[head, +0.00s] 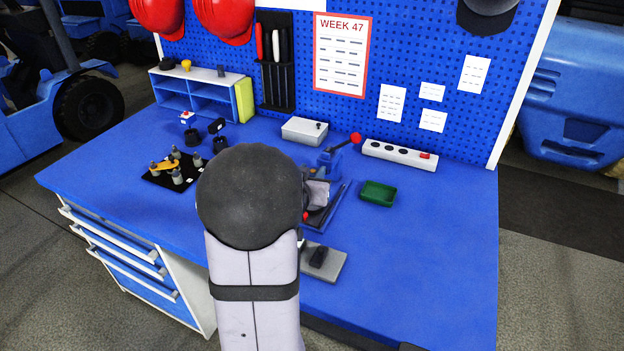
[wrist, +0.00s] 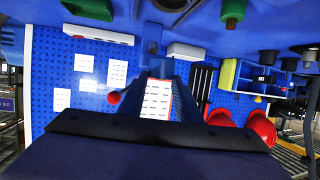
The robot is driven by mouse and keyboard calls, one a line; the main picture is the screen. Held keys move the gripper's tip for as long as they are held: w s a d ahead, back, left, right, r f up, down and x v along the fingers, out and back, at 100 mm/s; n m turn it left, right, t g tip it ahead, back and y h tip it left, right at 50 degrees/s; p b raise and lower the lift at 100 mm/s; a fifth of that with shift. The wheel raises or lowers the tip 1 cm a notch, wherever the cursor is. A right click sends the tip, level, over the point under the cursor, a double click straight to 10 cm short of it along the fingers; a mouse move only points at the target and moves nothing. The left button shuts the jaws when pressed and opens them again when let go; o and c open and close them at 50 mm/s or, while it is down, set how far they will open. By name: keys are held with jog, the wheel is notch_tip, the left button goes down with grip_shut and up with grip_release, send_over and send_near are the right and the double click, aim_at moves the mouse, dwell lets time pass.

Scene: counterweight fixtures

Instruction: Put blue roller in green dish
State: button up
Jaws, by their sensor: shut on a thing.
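The green dish (head: 378,193) is a small rectangular tray, empty, on the right part of the blue bench; it also shows at the top of the wrist view (wrist: 90,9). My gripper (wrist: 158,68) points across the bench beside the red-knobbed lever fixture (head: 329,162), to the left of the dish. In the head view my arm hides most of that area. The jaws are shut on a small blue piece (wrist: 152,47), apparently the blue roller; its shape is unclear against the blue background. I cannot tell whether it touches the fixture.
The lever's red knob (head: 355,137) stands up between fixture and power strip (head: 399,154). A grey box (head: 304,130) stands behind. A black plate with several pegs (head: 176,170) lies left. A grey plate (head: 324,262) lies in front. The bench's right front is clear.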

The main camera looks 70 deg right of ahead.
jog(key=shift+s+d, duration=0.1)
jog(key=shift+s, duration=0.25)
jog(key=s+d+f+m+g+b, duration=0.25)
jog(key=s+d+f, duration=0.3)
jog(key=s, duration=0.35)
jog(key=s+d+r+m+g, duration=0.2)
jog(key=s+d+r+g, duration=0.1)
jog(key=d, duration=0.5)
jog(key=shift+s+d+r, duration=0.2)
jog(key=shift+s+r, duration=0.55)
jog(key=shift+s, duration=0.3)
send_near(378, 187)
jog(key=shift+s+d+r+b, duration=0.25)
jog(key=shift+s+d, duration=0.4)
jog(key=shift+d, duration=0.35)
jog(key=shift+s+d+r+b, duration=0.25)
jog(key=shift+s+d, duration=0.4)
jog(key=shift+d, duration=0.35)
